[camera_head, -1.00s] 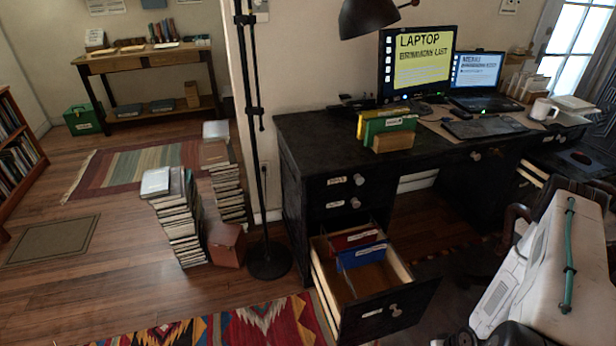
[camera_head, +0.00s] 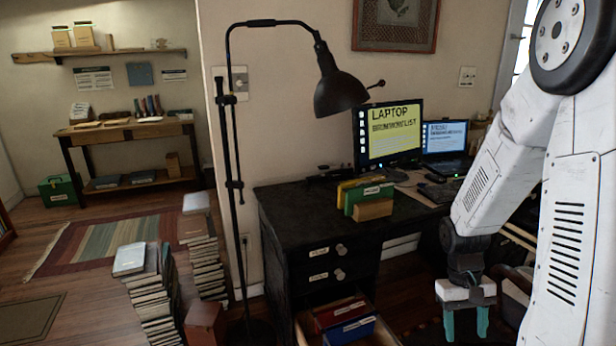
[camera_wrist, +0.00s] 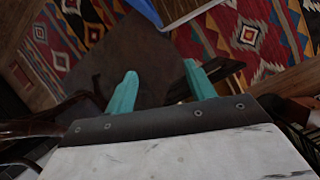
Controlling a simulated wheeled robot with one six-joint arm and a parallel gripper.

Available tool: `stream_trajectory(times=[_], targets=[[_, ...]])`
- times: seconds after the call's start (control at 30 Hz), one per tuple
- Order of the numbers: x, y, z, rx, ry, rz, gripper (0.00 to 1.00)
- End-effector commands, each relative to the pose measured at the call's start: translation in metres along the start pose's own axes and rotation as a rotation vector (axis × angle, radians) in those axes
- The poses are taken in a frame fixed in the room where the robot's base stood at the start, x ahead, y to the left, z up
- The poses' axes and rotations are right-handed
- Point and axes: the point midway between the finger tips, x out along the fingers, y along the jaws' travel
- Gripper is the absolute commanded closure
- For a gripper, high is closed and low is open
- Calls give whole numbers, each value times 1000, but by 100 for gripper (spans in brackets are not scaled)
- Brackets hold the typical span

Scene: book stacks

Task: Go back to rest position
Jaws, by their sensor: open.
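My gripper (camera_head: 467,322) hangs at the lower right of the head view, pointing down with its teal fingers apart and nothing between them. My white arm comes down from the upper right. In the wrist view my gripper (camera_wrist: 158,88) is also open and empty, above a dark brown surface and a patterned rug. The black desk (camera_head: 280,215) stands behind and to the left of my gripper. Its open lower drawer (camera_head: 305,325) holds red (camera_head: 338,312) and blue (camera_head: 350,330) folders. A drawer corner with something blue shows at the top of the wrist view.
A black floor lamp (camera_head: 235,180) stands left of the desk. Book stacks (camera_head: 155,300) rise from the floor beside it. The desk bears folders in a wooden holder (camera_head: 373,209), a monitor (camera_head: 388,132) and a laptop (camera_head: 445,140). A side table (camera_head: 125,133) is at the back left.

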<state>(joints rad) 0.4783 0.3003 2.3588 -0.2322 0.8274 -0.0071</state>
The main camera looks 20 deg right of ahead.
Motion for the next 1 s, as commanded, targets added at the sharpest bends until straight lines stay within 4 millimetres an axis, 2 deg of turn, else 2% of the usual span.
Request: stream_trajectory(times=[0.03,0.1,0.2,0.4,0.6,0.7,0.83,1.0], targets=[[-22,-10,14,-2,11,2,45],[-45,-23,34,-4,14,-2,45],[-73,-42,64,-11,27,-12,45],[-117,-77,124,-53,85,-37,45],[-146,-104,177,-127,211,-61,45],[-158,-114,194,-170,307,-69,45],[-171,-120,210,-220,411,-69,45],[-182,-126,221,-265,483,-71,45]])
